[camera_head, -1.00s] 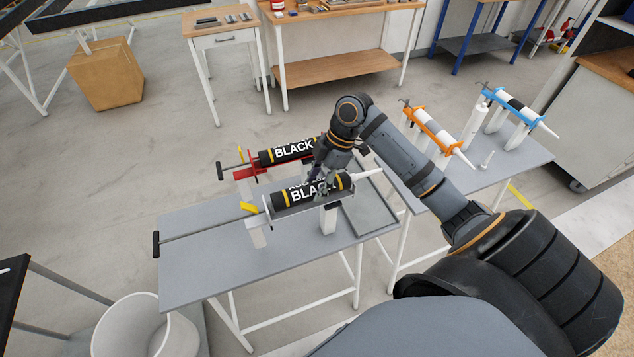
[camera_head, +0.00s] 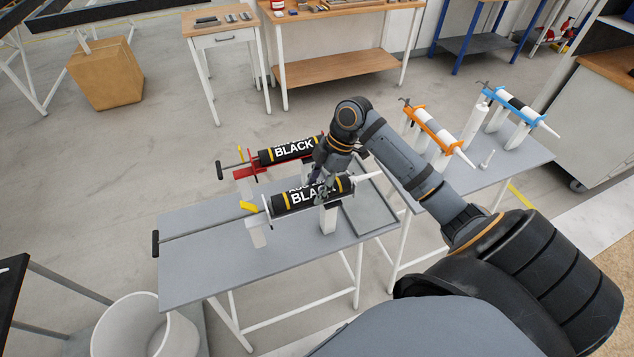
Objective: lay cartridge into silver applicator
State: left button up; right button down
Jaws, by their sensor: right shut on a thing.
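A black cartridge (camera_head: 286,203) with yellow bands, a "BLACK" label and a white nozzle lies lengthwise at the cradle of the silver applicator (camera_head: 205,229). The applicator rests on white stands, with its rod and dark handle reaching left and a yellow part at its rear. My right gripper (camera_head: 319,192) is shut on the cartridge's middle from above and hides part of the label. The cartridge looks in line with the cradle and very low in it; I cannot tell whether it touches the bottom. My left gripper is not in view.
A red applicator (camera_head: 244,172) with another black cartridge (camera_head: 290,149) stands just behind. A shallow grey tray (camera_head: 372,222) lies at the table's right. Orange (camera_head: 436,130) and blue (camera_head: 520,107) applicators stand on the right table. The grey table's (camera_head: 215,270) front left is clear.

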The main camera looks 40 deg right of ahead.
jog(key=shift+f, duration=0.15)
dwell(0.5)
jog(key=c, duration=0.6)
grip_release()
jog(key=v, duration=1)
jog(key=shift+d+r, duration=0.15)
jog(key=shift+r, duration=0.2)
jog(key=shift+s+d+r, duration=0.1)
jog(key=shift+d+r, duration=0.05)
jog(key=shift+r, duration=0.45)
